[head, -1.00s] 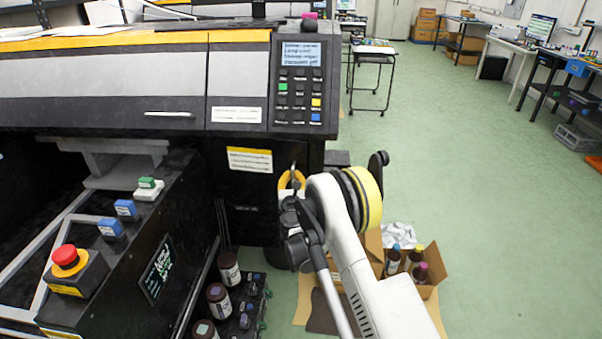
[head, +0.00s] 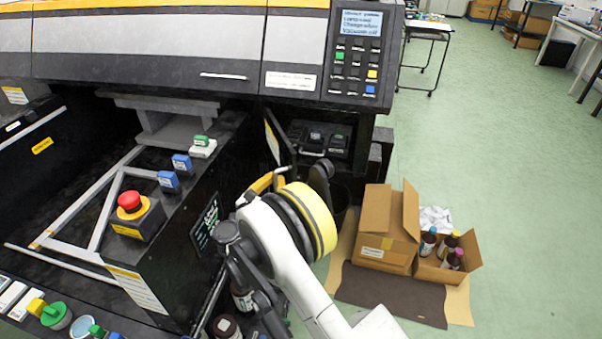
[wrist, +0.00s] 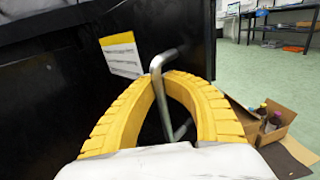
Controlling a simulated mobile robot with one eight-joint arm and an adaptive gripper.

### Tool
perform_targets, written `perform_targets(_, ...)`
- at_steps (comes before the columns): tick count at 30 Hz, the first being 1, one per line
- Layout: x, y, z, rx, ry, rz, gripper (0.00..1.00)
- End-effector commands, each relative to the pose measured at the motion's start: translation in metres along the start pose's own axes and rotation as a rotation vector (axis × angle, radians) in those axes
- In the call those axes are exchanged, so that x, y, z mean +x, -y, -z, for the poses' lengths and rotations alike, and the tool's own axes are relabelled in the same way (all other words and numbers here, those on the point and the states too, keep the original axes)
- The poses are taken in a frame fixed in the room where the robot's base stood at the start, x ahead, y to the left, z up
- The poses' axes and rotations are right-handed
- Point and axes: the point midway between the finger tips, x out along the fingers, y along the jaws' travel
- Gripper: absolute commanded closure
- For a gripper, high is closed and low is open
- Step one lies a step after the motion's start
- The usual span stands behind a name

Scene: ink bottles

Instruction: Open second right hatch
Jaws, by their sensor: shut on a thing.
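The black hatch (head: 283,150), with its yellow-and-white label, stands swung out below the machine's keypad in the head view, seen almost edge-on. Behind it an opening shows dark fittings (head: 316,138). In the wrist view the hatch panel (wrist: 60,100) fills the left side, its label (wrist: 121,54) left of the handle. My gripper (wrist: 166,78) has yellow fingers closed around the bent metal handle (wrist: 158,62). In the head view my gripper (head: 266,183) is at the hatch's near side, its fingertips partly hidden by my wrist.
A cardboard box (head: 385,240) and an open box with several bottles (head: 449,255) stand on the floor to the right. A black panel with a red emergency button (head: 130,202) stands to the left. Green floor (head: 490,130) is clear at the right.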

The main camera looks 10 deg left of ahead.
Motion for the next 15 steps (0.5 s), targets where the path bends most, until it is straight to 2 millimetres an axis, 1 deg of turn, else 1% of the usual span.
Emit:
perform_targets(1, -0.008, -0.009, 0.001, 0.001, -0.002, -0.002, 1.00)
perform_targets(6, -0.026, -0.035, 0.001, 0.001, -0.002, 0.000, 1.00)
perform_targets(10, -0.033, -0.049, 0.002, 0.001, -0.002, 0.000, 1.00)
perform_targets(15, -0.039, -0.059, 0.002, 0.001, -0.003, 0.000, 1.00)
